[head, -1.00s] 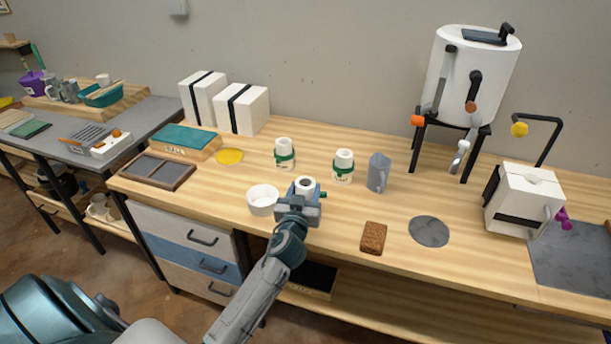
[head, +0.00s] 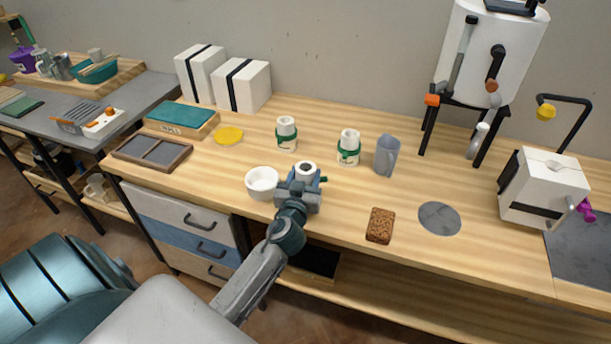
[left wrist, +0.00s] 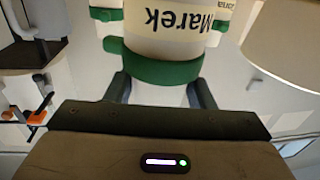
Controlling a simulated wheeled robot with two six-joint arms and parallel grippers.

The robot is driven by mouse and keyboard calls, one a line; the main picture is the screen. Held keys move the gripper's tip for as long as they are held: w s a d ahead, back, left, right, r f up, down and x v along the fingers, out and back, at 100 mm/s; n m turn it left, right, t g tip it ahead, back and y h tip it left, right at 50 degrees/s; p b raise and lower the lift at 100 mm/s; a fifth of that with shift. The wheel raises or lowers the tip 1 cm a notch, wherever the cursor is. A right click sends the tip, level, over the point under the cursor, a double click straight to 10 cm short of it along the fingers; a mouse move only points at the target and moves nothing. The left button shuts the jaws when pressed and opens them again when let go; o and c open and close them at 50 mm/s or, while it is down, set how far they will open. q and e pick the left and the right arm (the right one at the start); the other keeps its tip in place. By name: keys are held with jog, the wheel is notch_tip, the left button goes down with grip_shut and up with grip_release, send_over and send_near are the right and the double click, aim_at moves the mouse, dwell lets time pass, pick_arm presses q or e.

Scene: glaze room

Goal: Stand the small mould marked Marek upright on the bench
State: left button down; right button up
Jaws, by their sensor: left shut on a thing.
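The small mould marked Marek (left wrist: 185,20) is white with a green band (left wrist: 153,68). My left gripper (head: 301,183) is shut on it near the bench front. In the head view its open round top (head: 306,168) faces up, so it looks upright. Its name is upside down in the left wrist view, where the whole surroundings appear inverted. I cannot tell whether its base touches the bench. Two similar green-banded moulds stand behind, one at left (head: 286,134) and one at right (head: 348,149). My right gripper is not in view.
A white bowl (head: 262,182) stands close left of my left gripper. A grey mug (head: 387,155) stands behind right. A brown sponge-like block (head: 380,226) and a grey disc (head: 440,218) lie to the right. Bare bench (head: 335,205) lies between gripper and block.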

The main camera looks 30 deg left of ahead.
pick_arm(q)
jog(key=c, duration=0.6)
grip_release()
jog(key=shift+w+f, duration=0.1)
jog(key=shift+f, duration=0.1)
jog(key=shift+c, duration=0.2)
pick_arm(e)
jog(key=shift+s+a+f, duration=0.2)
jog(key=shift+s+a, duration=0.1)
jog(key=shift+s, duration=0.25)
pick_arm(q)
jog(key=shift+r, duration=0.1)
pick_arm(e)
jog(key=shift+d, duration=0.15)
